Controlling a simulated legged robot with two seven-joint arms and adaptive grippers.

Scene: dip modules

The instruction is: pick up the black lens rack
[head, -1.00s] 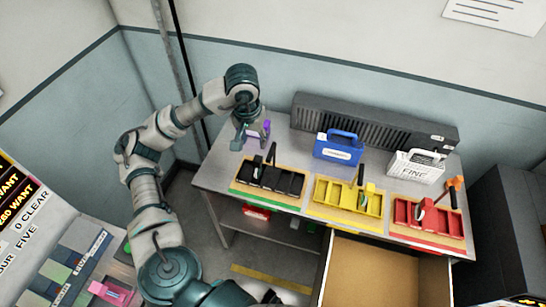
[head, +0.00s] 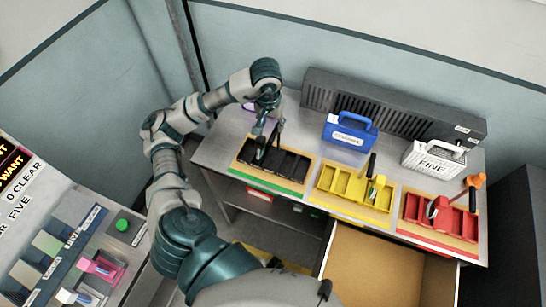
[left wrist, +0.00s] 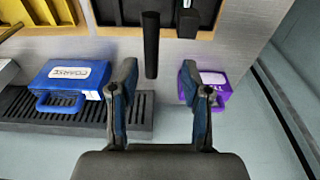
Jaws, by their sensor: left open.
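The black lens rack (head: 290,166) sits on a wooden strip with a green front edge, at the left end of the workbench. Its upright black handle (left wrist: 151,45) shows in the left wrist view, in line with the space between my fingers and a little beyond the fingertips. My left gripper (head: 262,138) is above the back of the rack, open and empty. The left wrist view shows its two fingers (left wrist: 158,80) spread apart. Whether a finger touches the handle I cannot tell. My right gripper is not in view.
A yellow rack (head: 342,187) and a red rack (head: 458,222) stand to the right. A blue case (head: 349,133) and a white FINE basket (head: 434,158) stand behind. A purple case (left wrist: 212,87) is close to my gripper. An open drawer (head: 375,265) juts out in front.

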